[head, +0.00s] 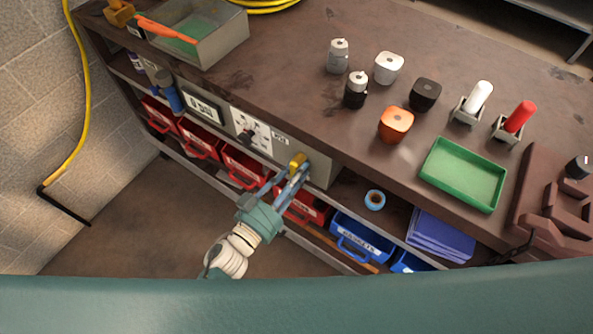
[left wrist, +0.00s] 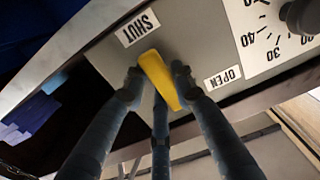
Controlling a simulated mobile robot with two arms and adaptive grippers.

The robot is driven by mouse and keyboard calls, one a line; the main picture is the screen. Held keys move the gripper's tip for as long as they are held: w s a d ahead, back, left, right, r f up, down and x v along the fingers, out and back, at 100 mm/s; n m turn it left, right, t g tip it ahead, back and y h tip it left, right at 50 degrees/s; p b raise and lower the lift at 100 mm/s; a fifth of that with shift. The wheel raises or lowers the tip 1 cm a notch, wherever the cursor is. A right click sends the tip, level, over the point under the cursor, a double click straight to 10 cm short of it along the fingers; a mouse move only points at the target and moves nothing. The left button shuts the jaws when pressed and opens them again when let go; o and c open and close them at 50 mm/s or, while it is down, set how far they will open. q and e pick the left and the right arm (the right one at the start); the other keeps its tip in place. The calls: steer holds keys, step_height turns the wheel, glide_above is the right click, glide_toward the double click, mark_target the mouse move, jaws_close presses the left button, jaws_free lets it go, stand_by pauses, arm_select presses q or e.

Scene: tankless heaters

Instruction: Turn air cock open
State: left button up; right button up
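The air cock is a yellow lever (head: 298,160) on the front of a grey panel (head: 320,168) under the workbench top. In the left wrist view the yellow lever (left wrist: 160,80) lies between a SHUT label (left wrist: 138,27) and an OPEN label (left wrist: 222,78), tilted, touching neither. My left gripper (head: 288,176) reaches up to the lever from the front. In the left wrist view its fingers (left wrist: 157,78) stand on both sides of the lever, spread wider than it, with a third finger below. Firm contact cannot be told. My right gripper is not in view.
Red bins (head: 245,165) and blue bins (head: 362,236) fill the shelf below. A green tray (head: 463,174), several canisters and a metal box (head: 205,38) stand on the bench top (head: 290,50). The floor in front is clear.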

arm_select(q)
jaws_close()
